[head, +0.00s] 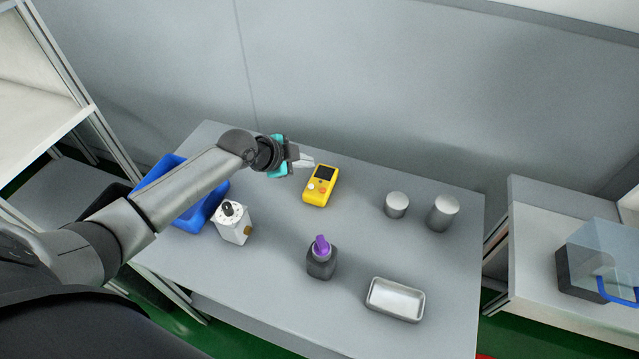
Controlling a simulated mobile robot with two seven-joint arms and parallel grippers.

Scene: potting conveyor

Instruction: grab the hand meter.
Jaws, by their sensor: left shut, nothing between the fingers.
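The hand meter (320,187) is yellow with a dark screen at its top and small round controls below. My left gripper (309,162) is shut and empty, just up and left of the meter in the head view. Its fingertips appear close to the meter's upper left corner; whether they touch it I cannot tell. My right gripper is not in view.
On the table (275,290) are a blue bin (160,181), a white box with a black knob (233,226), a dark bottle with a purple top (321,260), a metal tray (396,300) and two metal cylinders (397,205) (442,213). A wall stands behind.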

